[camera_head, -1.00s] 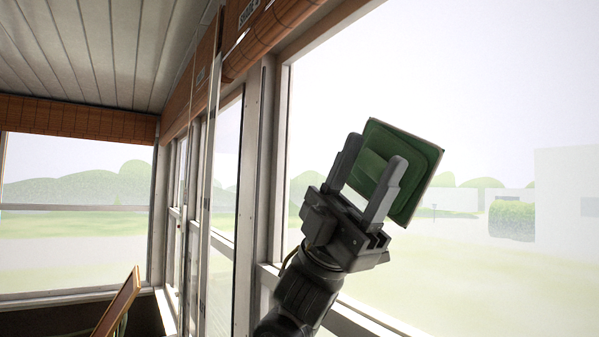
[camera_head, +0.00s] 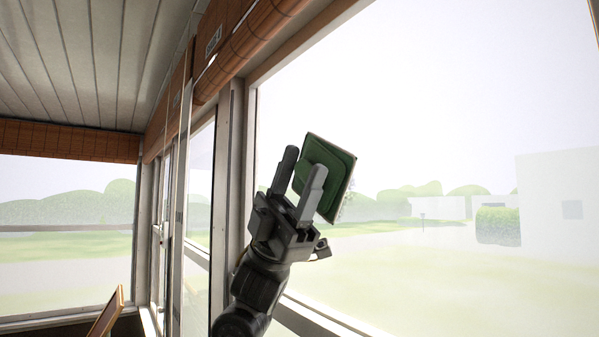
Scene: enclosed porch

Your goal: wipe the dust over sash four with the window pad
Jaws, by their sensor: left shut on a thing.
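The window pad (camera_head: 333,170) is a green, squarish pad with a pale edge. My left gripper (camera_head: 299,172) is shut on it, with one finger on each side of its back. The pad is tilted and held up in front of the large window pane (camera_head: 430,110). I cannot tell whether its face touches the glass. A small label (camera_head: 213,41) is on the header above, too small to read surely. No dust patch can be made out clearly against the bright pane. My right gripper is not in view.
Rolled orange-brown blinds (camera_head: 262,40) hang along the window tops. Upright posts (camera_head: 229,160) divide the narrower sashes at left from the large pane. A wooden-framed object (camera_head: 106,314) stands at the lower left. The sill (camera_head: 325,318) runs below the pane.

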